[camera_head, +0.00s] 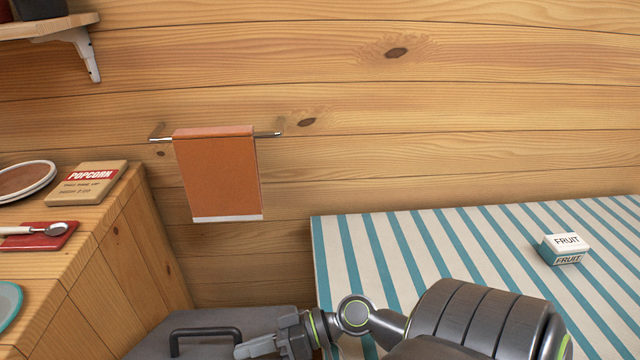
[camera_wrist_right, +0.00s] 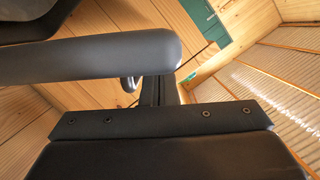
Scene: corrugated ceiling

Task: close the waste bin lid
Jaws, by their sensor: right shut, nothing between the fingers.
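The waste bin is a grey box shape at the bottom of the head view, cut off by the lower edge. Its grey lid (camera_head: 262,318) carries a dark bar handle (camera_head: 205,332). How far the lid stands open cannot be told from this part. My right gripper (camera_head: 240,351) comes in from the right, shut and empty, with its tips just right of the handle. Whether it touches the lid or handle is unclear. The right wrist view is filled by close dark parts that I cannot identify surely. My left gripper is not in view.
A striped table (camera_head: 375,245) with a fruit box (camera_head: 566,248) stands at the right, behind my right arm. A wooden counter (camera_head: 95,225) with plates, a popcorn box (camera_head: 88,183) and a spoon is at the left. An orange towel (camera_head: 217,172) hangs on the wall behind.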

